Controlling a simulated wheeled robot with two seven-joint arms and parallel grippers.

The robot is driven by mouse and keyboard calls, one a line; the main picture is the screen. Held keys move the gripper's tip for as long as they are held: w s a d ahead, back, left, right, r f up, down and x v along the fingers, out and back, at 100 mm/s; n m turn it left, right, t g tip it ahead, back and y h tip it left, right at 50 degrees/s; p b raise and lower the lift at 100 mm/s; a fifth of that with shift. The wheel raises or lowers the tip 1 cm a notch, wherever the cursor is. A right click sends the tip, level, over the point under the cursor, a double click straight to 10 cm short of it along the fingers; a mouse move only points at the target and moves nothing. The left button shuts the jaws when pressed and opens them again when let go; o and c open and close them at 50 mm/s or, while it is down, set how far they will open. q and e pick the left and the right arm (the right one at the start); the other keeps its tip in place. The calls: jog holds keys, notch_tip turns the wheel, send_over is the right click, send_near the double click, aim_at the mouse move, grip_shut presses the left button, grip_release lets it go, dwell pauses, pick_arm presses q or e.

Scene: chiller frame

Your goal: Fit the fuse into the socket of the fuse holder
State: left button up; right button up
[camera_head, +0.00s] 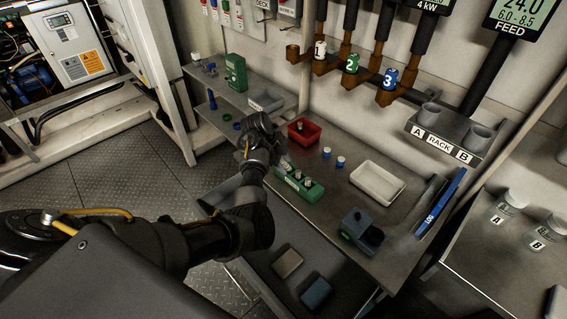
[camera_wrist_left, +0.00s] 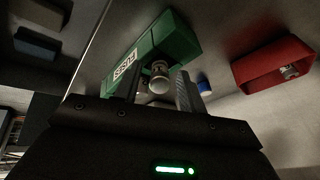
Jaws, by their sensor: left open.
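A green block (camera_head: 313,193) labelled FUSES stands on the metal bench with several small pale-capped fuses in it; it also shows in the left wrist view (camera_wrist_left: 178,38). My left gripper (camera_head: 283,160) is at the block's left end. In the left wrist view its open fingers (camera_wrist_left: 158,90) stand either side of one fuse (camera_wrist_left: 159,77), whose round end faces the camera; I cannot tell whether they touch it. A dark blue-grey device (camera_head: 362,232) at the bench's front right may be the fuse holder; its socket is not clear. My right gripper is not in view.
A red tray (camera_head: 304,132) with a small cylinder inside lies behind the block. Two blue-and-white caps (camera_head: 340,161) and a white tray (camera_head: 377,184) are to the right. A blue LOG binder (camera_head: 440,203) is at the bench's right edge. Pipes hang above.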

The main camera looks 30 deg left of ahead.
pick_arm(q)
jog(key=shift+b, duration=0.3)
jog(key=p+v, duration=0.1)
jog(key=v, duration=0.9)
jog(key=shift+r, duration=0.4)
jog(key=shift+s+a+f, duration=0.1)
